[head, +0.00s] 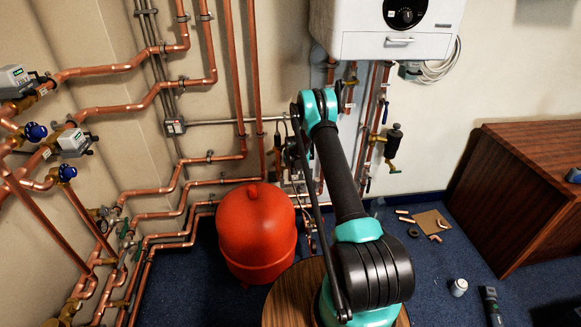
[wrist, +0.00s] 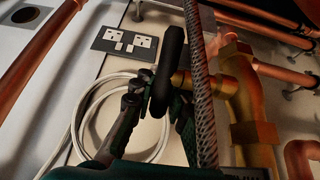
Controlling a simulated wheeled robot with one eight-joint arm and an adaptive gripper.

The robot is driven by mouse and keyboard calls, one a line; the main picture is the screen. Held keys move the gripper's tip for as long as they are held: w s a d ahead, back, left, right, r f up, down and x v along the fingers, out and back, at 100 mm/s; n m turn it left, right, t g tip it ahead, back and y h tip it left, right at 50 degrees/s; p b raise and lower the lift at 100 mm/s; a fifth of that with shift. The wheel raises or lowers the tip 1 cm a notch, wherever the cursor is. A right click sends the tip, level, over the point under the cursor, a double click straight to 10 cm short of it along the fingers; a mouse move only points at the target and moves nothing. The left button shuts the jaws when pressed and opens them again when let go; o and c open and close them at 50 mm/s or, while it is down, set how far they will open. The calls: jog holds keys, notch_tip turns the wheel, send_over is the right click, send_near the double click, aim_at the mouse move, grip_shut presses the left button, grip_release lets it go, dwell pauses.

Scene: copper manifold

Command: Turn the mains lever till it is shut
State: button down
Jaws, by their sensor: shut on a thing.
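The mains lever (wrist: 172,48) looks like a black rounded handle, upright in the middle of the wrist view. A brass stem joins it on the right to a brass valve body (wrist: 245,105). My gripper (wrist: 157,100) is shut on the lever, with one dark finger on its left and the other on its right, partly hidden behind the lever. In the head view my arm runs towards the pipes by the wall, and the gripper and lever cannot be made out clearly behind it.
A braided hose (wrist: 202,90) passes close to the right of the lever. Copper pipes (wrist: 45,75) and a double socket (wrist: 124,41) are near. A red vessel (head: 255,230) stands left of my arm; a white boiler (head: 385,45) hangs above. A wooden cabinet (head: 520,190) is at right.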

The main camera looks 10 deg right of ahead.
jog(key=c, duration=1.4)
grip_release()
jog(key=shift+c, duration=0.2)
jog(key=shift+r, duration=0.1)
notch_tip(320, 180, up, 10)
send_over(292, 172)
jog(key=shift+r, duration=0.15)
jog(key=shift+o, duration=0.6)
